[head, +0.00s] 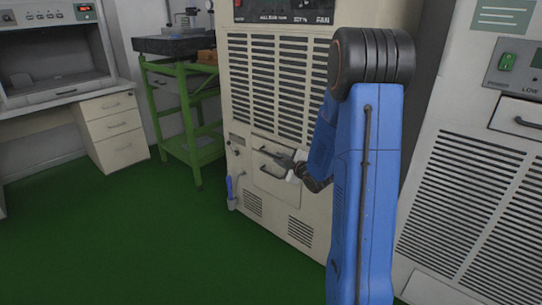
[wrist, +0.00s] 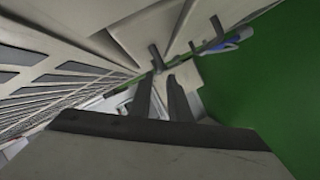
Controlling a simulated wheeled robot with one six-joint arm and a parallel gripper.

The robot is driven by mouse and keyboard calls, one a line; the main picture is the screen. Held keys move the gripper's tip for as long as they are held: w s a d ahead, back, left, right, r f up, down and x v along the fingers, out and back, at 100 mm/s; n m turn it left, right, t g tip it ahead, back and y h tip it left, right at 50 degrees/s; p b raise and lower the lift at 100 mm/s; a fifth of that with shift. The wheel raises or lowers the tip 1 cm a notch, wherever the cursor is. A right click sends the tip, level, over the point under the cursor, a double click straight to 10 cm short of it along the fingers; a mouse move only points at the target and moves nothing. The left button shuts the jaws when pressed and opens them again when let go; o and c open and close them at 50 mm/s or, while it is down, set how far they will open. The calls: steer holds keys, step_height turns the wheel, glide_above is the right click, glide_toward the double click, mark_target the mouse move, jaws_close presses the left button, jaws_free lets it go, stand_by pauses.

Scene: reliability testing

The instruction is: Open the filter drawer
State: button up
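The filter drawer (head: 262,146) is a pale front panel low on the beige cabinet, below its vents. It looks closed in the head view. A dark handle (head: 268,153) runs across it, and my gripper (head: 284,161) is at the handle's right part. In the wrist view my gripper (wrist: 160,78) shows two dark fingers spread apart with a gap between them. A dark handle piece (wrist: 156,58) lies just beyond the fingertips, against the pale panel (wrist: 150,30). I cannot tell whether the fingers touch it.
A second dark handle (head: 270,173) sits on a panel just below. A blue-handled part (head: 230,187) stands at the cabinet's lower left. A green metal stand (head: 190,120) is to the left. Another vented cabinet (head: 470,190) is at right. The green floor (head: 130,240) in front is clear.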

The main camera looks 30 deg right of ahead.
mark_target(273, 155)
steer(key=x, duration=0.8)
steer(key=shift+w, duration=0.15)
jaws_close()
